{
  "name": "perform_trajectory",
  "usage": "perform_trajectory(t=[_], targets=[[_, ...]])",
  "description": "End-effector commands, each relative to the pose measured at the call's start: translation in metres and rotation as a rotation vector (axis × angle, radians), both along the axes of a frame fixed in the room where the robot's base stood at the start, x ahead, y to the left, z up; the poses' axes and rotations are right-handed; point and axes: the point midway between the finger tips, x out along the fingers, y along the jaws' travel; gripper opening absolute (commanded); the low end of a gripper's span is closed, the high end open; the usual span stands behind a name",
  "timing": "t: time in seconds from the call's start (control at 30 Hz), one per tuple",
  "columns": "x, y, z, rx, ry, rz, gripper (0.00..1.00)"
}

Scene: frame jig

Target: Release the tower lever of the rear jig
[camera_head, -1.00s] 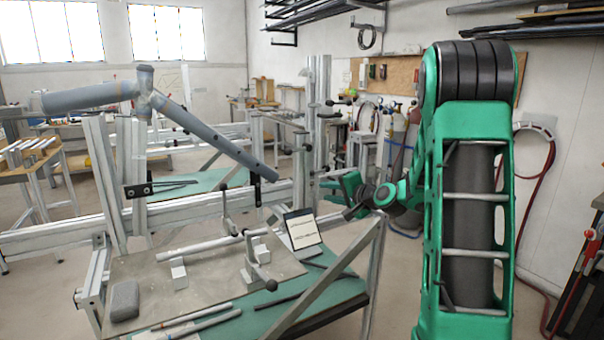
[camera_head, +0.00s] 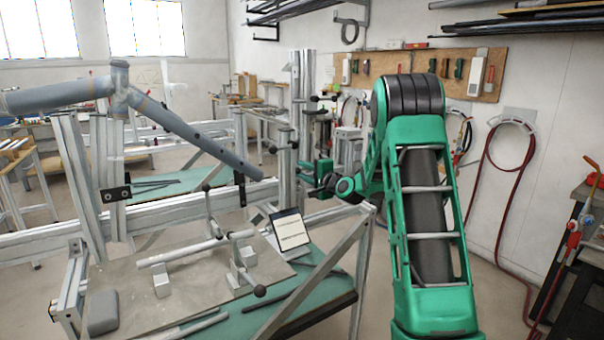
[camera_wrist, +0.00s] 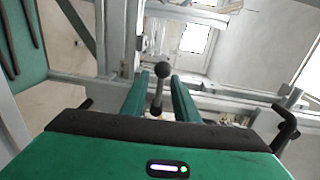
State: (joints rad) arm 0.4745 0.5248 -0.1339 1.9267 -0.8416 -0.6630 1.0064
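The rear jig's upright tower (camera_head: 301,75) stands behind the end of the grey frame tube in the head view. In the wrist view a lever with a dark ball knob (camera_wrist: 162,70) stands between the two green fingers of my gripper (camera_wrist: 158,92). The fingers are apart, with a gap visible on both sides of the lever. In the head view my gripper (camera_head: 318,172) is beside the tower, low and to its right. The lever at my gripper is too small to make out clearly there.
The front jig holds a grey bike frame (camera_head: 190,130), its tube ending close to the tower. A bench (camera_head: 130,290) with a clamp, rods and a small sign (camera_head: 290,230) lies in front. A dark curved handle (camera_wrist: 288,125) is right of my gripper.

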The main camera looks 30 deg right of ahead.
Motion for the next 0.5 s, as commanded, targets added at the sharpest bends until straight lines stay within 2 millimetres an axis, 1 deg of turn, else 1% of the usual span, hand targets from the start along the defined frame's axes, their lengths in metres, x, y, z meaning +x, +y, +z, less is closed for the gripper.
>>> perform_trajectory(t=[0.03, 0.13, 0.43, 0.47, 0.5], targets=[[0.0046, 0.0005, -0.0005, -0.001, 0.0, 0.001, 0.27], [0.0094, 0.0011, -0.001, -0.001, 0.001, 0.001, 0.27], [0.0111, 0.0007, -0.0007, 0.0, 0.001, 0.0, 0.27], [0.0111, 0.0007, -0.0008, 0.0, 0.001, 0.0, 0.22], [0.0111, 0.0007, -0.0007, 0.0, 0.001, 0.0, 0.13]])
